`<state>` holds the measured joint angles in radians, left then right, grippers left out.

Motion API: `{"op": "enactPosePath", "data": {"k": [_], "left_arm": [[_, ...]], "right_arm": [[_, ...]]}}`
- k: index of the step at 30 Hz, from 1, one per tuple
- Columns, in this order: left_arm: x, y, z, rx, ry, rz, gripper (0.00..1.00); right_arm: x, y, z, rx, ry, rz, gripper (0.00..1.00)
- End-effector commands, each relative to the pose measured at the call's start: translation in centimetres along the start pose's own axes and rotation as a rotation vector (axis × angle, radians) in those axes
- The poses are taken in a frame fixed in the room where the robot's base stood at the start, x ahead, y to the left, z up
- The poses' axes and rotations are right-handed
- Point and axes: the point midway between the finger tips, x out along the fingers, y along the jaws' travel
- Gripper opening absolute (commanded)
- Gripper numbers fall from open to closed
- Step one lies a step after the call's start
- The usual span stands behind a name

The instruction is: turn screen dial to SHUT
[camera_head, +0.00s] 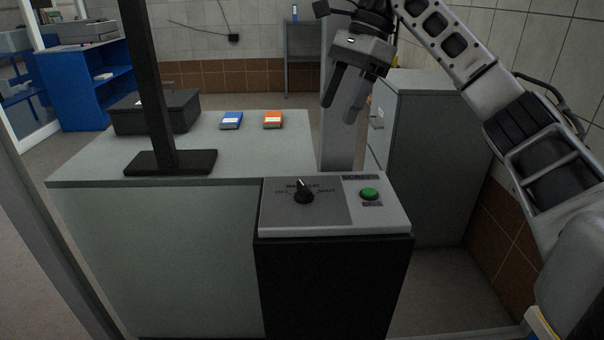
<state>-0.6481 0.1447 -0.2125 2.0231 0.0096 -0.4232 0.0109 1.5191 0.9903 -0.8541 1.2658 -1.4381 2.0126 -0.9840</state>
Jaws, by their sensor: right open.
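The screen dial (303,193) is a black knob on the grey sloped panel (270,218) of a black console. Its pointer sits near upright, tilted slightly left. The dial labels are small; "SHUT" seems to stand to its right. A green button (369,194) is on the same panel, right of the dial. My right gripper (338,113) is open and empty. It hangs above and behind the panel, with its fingers pointing down, apart from the dial. My left gripper is not in view.
A grey counter (100,163) beside the console bears a black box (156,112), a blue item (231,120), an orange item (272,119) and a black post on a base (170,162). A grey cabinet (440,150) and a pale post (340,150) stand behind the console.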

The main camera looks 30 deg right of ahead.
Motion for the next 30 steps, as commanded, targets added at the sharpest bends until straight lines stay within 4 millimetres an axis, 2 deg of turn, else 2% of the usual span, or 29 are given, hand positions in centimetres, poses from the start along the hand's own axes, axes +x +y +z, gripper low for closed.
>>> {"op": "enactPosePath", "data": {"k": [4, 7, 18, 24, 30], "left_arm": [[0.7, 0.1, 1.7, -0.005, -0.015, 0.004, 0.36], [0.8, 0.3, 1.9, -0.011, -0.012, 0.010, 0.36], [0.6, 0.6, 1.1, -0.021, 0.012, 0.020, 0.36], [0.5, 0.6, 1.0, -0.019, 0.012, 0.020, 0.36], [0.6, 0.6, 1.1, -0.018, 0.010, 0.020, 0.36]], "right_arm": [[3.0, 0.1, -0.2, -0.001, -0.001, 0.006, 0.65], [5.3, 0.1, -0.1, -0.003, -0.002, 0.007, 0.65], [12.4, 0.1, 0.1, 0.000, -0.001, 0.005, 0.65], [14.8, 0.1, 0.2, -0.001, -0.003, 0.003, 0.65], [15.5, 0.1, 0.2, -0.001, -0.003, 0.001, 0.65]]}}
